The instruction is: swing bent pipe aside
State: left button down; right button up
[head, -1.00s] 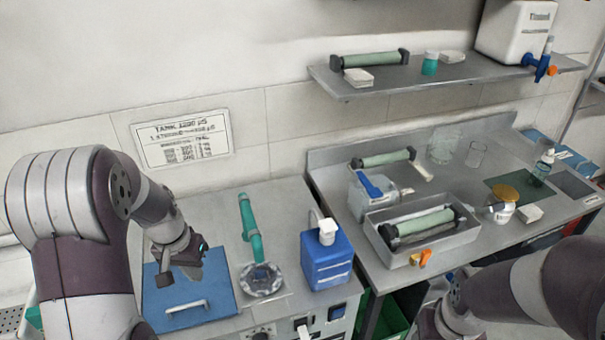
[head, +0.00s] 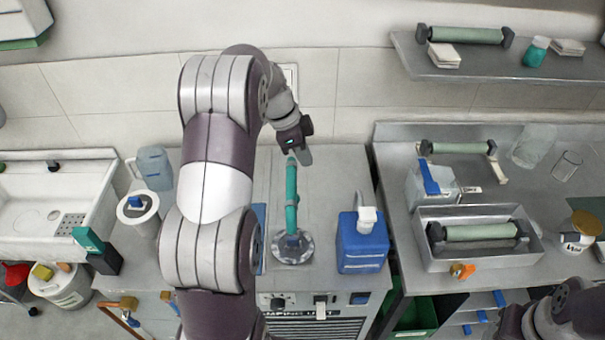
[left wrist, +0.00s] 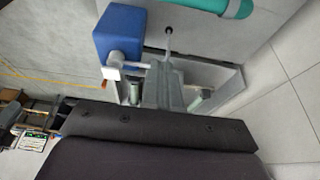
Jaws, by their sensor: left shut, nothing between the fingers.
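The bent pipe (head: 291,195) is a teal tube rising from a clear round base (head: 292,248) on the grey unit top. My left gripper (head: 305,155) is shut and empty, close by the pipe's upper end. I cannot tell whether it touches the pipe. In the left wrist view the teal pipe (left wrist: 190,4) crosses the top edge, and only part of it shows. My right gripper is not visible; only part of the right arm shows at the lower right of the head view.
A blue bottle with a white cap (head: 362,243) stands right of the pipe. A blue panel (head: 260,228) is partly hidden behind my left arm. A metal tray (head: 432,255) with a green roller is on the right bench. A white sink (head: 25,205) is at far left.

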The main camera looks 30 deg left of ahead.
aim_at(291, 192)
pick_arm(q)
notch_tip(291, 192, down, 10)
jog(key=s+a+p, duration=0.1)
jog(key=p, duration=0.1)
jog(key=shift+r, duration=0.2)
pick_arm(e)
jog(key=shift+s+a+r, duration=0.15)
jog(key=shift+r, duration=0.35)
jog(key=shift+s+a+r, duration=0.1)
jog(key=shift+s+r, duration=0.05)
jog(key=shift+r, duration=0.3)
pick_arm(q)
jog(key=shift+w, duration=0.1)
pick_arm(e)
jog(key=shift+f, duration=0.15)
